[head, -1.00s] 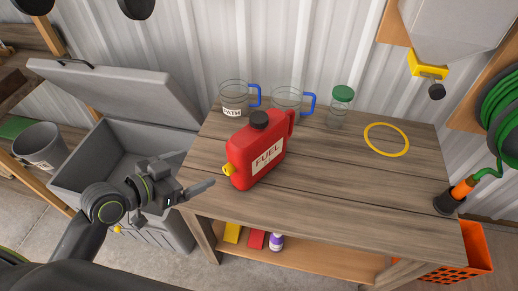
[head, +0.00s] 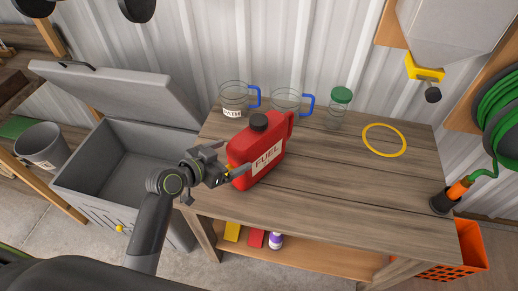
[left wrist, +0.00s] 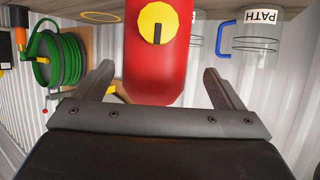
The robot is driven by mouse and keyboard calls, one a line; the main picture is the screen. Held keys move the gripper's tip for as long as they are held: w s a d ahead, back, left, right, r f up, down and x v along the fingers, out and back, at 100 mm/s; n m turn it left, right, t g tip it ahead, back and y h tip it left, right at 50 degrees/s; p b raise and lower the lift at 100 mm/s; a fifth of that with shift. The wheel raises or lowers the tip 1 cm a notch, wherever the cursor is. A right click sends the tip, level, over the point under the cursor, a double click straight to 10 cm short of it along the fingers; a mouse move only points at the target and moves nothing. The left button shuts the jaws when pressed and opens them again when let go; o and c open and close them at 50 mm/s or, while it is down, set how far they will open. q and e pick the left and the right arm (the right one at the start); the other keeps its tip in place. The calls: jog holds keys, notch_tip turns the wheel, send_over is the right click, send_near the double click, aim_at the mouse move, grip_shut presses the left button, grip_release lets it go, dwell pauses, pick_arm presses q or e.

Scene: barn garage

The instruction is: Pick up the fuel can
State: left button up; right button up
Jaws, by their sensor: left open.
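The red fuel can (head: 262,152) stands upright on the wooden workbench, with a black cap on top and a white FUEL label on its front. My left gripper (head: 232,164) is at the can's left side, its fingers reaching toward the yellow spout area. In the left wrist view the fuel can (left wrist: 157,70) appears between the two open fingers (left wrist: 165,85), with its yellow knob facing the camera. The view looks inverted there. I cannot tell whether a finger touches the can. My right gripper is not in view.
On the workbench (head: 340,190), two clear jugs with blue handles (head: 234,98) (head: 286,102), a green-lidded jar (head: 339,108) and a yellow ring (head: 384,140) stand or lie behind and right of the can. An open grey chest (head: 110,165) is left.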

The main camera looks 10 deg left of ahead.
aim_at(265, 143)
pick_arm(q)
jog(key=x, duration=0.2)
jog(key=p+x, duration=0.1)
jog(key=x, duration=0.2)
jog(key=shift+s+d+r, duration=0.1)
jog(key=shift+s+d, duration=0.1)
jog(key=shift+d, duration=0.05)
jog(key=c, duration=1.8)
